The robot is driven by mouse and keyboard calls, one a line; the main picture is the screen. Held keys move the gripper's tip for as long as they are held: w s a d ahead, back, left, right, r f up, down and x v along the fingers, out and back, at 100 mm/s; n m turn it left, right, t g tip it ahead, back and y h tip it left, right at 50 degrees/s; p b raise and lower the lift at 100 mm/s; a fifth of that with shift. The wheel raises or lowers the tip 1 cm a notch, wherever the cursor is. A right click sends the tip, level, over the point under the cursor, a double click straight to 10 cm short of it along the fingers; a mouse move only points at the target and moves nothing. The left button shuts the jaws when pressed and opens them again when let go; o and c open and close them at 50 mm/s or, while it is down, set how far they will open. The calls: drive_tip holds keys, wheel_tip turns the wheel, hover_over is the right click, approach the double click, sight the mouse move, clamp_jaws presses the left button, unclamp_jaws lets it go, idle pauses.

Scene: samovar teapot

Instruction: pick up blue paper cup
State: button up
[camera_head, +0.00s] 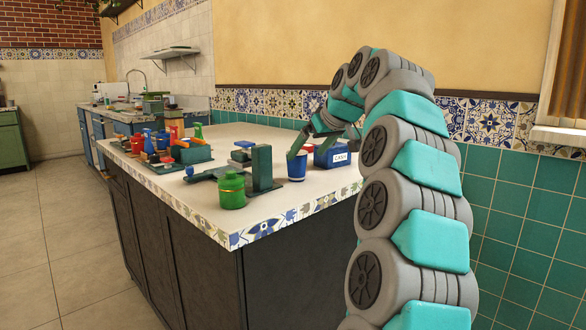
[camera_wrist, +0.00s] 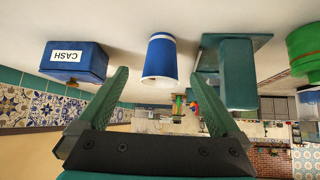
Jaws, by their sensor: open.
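The blue paper cup (camera_head: 297,167) with a white band stands on the light countertop (camera_head: 262,137) near its front right part. In the wrist view the cup (camera_wrist: 160,60) appears inverted, lined up between the two fingertips. My gripper (camera_wrist: 160,74) is open, with a visible gap on each side of the cup. In the head view, one finger reaches down close to the cup's rim and partly overlaps it. I cannot tell how far the fingertips are from the cup in depth.
A blue CASH box (camera_head: 331,155) stands close to the cup's right. A dark green upright block on a base (camera_head: 262,167) and a green canister (camera_head: 231,190) stand to its left. Several tools and small items (camera_head: 170,150) crowd the counter's far left. A tiled wall runs behind.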

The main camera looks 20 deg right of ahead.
sight(297, 162)
drive_tip(key=shift+x, duration=3.6)
drive_tip(key=shift+w+r, duration=0.1)
drive_tip(key=shift+r, duration=0.05)
drive_tip(key=c, duration=0.9)
drive_tip(key=shift+r, duration=0.2)
